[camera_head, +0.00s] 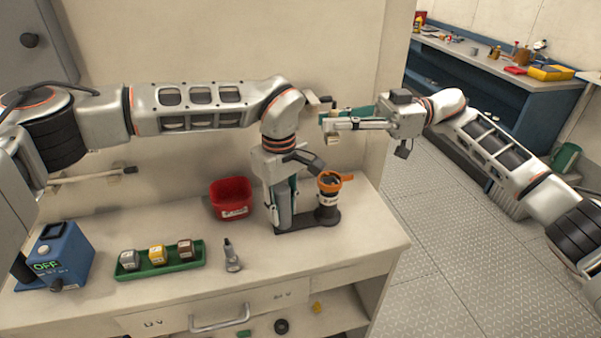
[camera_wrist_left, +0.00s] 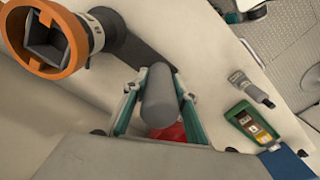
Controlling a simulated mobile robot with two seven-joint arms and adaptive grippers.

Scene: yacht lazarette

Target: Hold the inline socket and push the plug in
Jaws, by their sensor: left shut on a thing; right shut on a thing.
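The inline socket (camera_head: 328,195) stands upright on the worktop, with an orange rim and a dark body. In the left wrist view its orange rim (camera_wrist_left: 77,62) surrounds a grey square opening. A dark base (camera_head: 310,224) links it to an upright grey cylinder (camera_wrist_left: 159,98). My left gripper (camera_head: 283,215) points down, shut around that cylinder, beside the socket. My right gripper (camera_head: 323,121) is level above the socket, pointing left, shut on a small pale thing. Its shape is mostly hidden by the fingers, and I cannot tell for certain that it is the plug.
A green tray (camera_head: 160,267) with several small blocks, a blue box (camera_head: 62,255) reading OFF and a small grey object (camera_head: 232,258) are on the worktop. The worktop right of the socket is clear.

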